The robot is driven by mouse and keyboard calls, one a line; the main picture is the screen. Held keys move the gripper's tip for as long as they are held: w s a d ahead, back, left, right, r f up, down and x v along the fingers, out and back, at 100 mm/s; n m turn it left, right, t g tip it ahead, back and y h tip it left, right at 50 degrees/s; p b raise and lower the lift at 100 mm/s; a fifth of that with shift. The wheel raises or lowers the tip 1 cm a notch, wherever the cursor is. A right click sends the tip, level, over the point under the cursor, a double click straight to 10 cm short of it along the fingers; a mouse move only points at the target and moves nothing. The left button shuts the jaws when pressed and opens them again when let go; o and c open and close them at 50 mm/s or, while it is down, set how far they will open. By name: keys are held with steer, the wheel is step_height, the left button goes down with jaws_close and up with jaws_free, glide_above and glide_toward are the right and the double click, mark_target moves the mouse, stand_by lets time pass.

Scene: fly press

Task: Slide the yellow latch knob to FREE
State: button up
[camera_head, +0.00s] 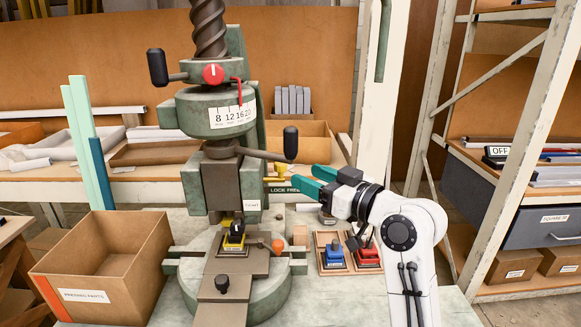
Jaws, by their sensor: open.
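The yellow latch knob (281,172) shows on the right side of the green press column, just above the dark label (283,190) that reads LOCK FREE. It appears nearer the LOCK word, at the left end. My gripper (303,179) has teal fingers that point left at the knob. The fingers are open and empty, with a small gap to the knob in the picture. Whether they are level with it in depth I cannot tell.
The press handle (265,156) with a black grip passes just above the knob. A cardboard box (100,265) labelled PRESSED PARTS stands at left.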

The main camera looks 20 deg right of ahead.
mark_target(285, 167)
steer(key=x, duration=0.6)
steer(key=shift+w+a+p, duration=0.3)
steer(key=shift+w+p, duration=0.05)
steer(key=shift+c, duration=0.3)
jaws_close()
